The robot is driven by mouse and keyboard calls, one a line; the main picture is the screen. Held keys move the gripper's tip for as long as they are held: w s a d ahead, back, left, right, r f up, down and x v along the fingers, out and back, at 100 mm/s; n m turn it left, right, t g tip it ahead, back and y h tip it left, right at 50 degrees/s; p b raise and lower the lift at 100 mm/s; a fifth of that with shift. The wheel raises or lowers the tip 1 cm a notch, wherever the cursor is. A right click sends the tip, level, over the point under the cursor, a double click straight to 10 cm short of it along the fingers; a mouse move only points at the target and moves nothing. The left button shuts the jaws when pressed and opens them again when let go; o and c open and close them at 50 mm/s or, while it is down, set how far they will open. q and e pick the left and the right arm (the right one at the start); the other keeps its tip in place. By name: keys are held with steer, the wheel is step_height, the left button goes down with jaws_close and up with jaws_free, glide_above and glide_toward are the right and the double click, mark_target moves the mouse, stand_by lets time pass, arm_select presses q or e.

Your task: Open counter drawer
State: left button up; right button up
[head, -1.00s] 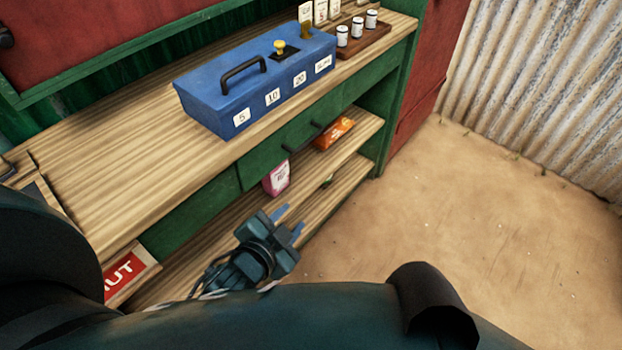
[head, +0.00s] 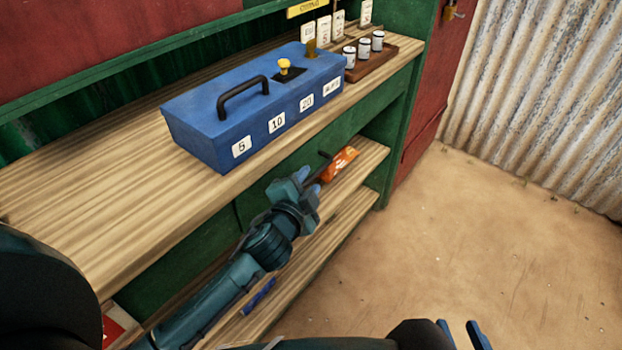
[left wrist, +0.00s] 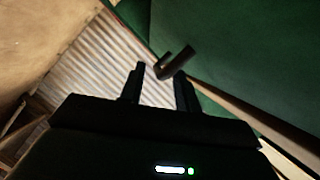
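The counter drawer (head: 308,152) has a green front under the wooden counter top and looks shut. Its dark bar handle (head: 324,154) is mostly hidden behind my left gripper in the head view; it shows in the left wrist view (left wrist: 176,62). My left gripper (head: 309,178) is in front of the drawer, close to the handle. In the left wrist view its two fingers (left wrist: 159,88) are apart, with the handle just beyond their tips and no clear grip on it. My right gripper (head: 462,333) shows only its spread blue fingertips at the bottom edge, away from the counter.
A blue cash box (head: 245,110) stands on the counter top (head: 90,200). A wooden tray (head: 385,55) of small white cylinders is at the far end. An orange packet (head: 339,163) lies on the shelf below. The dirt floor (head: 480,240) at right is clear.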

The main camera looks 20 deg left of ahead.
arm_select(q)
steer(key=shift+x, duration=1.2)
steer(key=shift+c, duration=0.5)
jaws_close()
